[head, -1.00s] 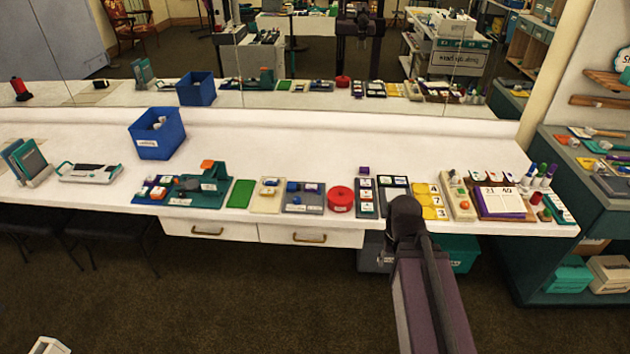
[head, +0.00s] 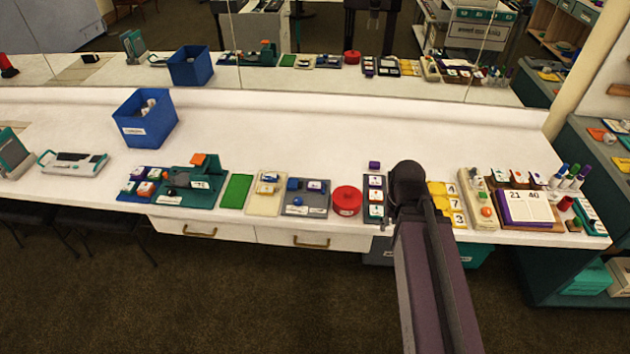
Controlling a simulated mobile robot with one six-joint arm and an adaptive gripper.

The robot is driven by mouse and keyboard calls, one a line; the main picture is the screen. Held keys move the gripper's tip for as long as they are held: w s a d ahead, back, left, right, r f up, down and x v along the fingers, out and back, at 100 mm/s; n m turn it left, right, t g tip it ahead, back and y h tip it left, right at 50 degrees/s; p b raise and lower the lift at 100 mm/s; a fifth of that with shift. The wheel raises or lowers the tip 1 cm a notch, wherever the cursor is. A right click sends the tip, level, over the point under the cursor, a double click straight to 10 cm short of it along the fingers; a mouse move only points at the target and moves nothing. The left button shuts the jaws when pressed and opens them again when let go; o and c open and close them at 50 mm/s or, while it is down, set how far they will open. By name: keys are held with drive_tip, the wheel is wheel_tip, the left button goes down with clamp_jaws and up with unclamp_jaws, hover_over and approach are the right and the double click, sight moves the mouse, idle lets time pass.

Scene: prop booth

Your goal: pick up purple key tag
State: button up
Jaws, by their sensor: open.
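A small purple block-like thing (head: 375,165), which may be the purple key tag, lies on the white counter just behind a dark tray of white labelled tags (head: 375,197). It is too small to make out its shape. My arm reaches up from the bottom of the head view, and its dark rounded end stands just right of that tray. The arm hides the counter behind it, and my gripper's fingers do not show clearly.
A red round tin (head: 347,200) stands left of the dark tray. Yellow number cards (head: 456,204) and a purple-edged board (head: 502,222) lie to the right. A blue bin (head: 145,128) stands back left. The back middle of the counter is clear. A mirror lines the back.

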drive_tip(key=shift+w, duration=0.4)
drive_tip(key=o, duration=0.5)
drive_tip(key=shift+c, duration=0.2)
drive_tip(key=shift+o, duration=0.3)
drive_tip(key=shift+w+a, duration=0.1)
drive_tip(key=shift+w, duration=0.15)
drive_tip(key=n, duration=1.8)
hover_over(314, 185)
drive_tip(key=shift+s+r+p, duration=0.1)
drive_tip(key=shift+r+p, duration=0.3)
drive_tip(key=shift+r, duration=0.05)
drive_tip(key=shift+f, duration=0.2)
wheel_tip(314, 185, down, 8)
drive_tip(key=b, duration=0.8)
drive_tip(key=shift+f+b, duration=0.15)
drive_tip(key=shift+b, duration=0.2)
